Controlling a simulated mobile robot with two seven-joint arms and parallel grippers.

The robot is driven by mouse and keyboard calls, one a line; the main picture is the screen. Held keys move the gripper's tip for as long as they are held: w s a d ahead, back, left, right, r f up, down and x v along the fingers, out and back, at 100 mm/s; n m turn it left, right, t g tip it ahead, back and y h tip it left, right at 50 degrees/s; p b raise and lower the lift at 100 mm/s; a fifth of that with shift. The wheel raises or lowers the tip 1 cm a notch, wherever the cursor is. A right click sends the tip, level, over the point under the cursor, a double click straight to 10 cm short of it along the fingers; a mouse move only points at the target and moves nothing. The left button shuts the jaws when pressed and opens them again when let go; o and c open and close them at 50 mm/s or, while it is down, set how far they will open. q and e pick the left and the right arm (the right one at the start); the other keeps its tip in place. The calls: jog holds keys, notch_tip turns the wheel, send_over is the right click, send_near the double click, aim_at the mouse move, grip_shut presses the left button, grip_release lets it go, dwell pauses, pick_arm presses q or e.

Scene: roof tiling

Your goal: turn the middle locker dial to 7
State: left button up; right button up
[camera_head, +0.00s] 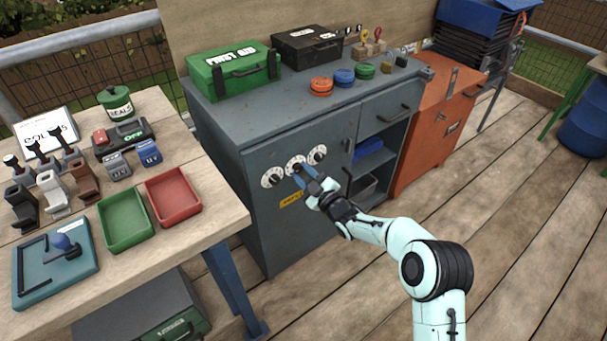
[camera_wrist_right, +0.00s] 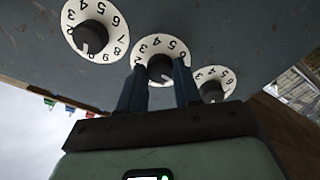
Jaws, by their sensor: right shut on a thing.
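The grey locker (camera_head: 300,225) has three white dials with black numerals and dark knobs on its door. The middle dial (camera_head: 295,162) sits between the left dial (camera_head: 271,178) and the right dial (camera_head: 317,153). My right gripper (camera_head: 302,170) is at the middle dial, its blue fingers shut on the knob. In the right wrist view, the fingers stand on both sides of the middle dial's knob (camera_wrist_right: 159,68). The numerals 2 to 6 show around it; its lower part is hidden by the gripper. My left gripper is not in view.
A yellow label (camera_head: 291,200) is below the dials. A green first aid box (camera_head: 232,70), a black case (camera_head: 307,47) and coloured round pieces stand on the locker top. A wooden table (camera_head: 215,215) with trays stands at the left. An orange cabinet (camera_head: 425,140) stands at the right.

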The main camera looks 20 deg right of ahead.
jog(key=shift+n, duration=2.5)
jog(key=o, duration=1)
jog(key=shift+o, duration=0.2)
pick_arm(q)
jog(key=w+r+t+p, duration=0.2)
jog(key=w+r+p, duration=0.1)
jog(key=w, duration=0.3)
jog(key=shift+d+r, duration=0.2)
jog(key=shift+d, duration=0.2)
pick_arm(e)
jog(key=v, duration=1.3)
jog(key=shift+s+d, duration=0.15)
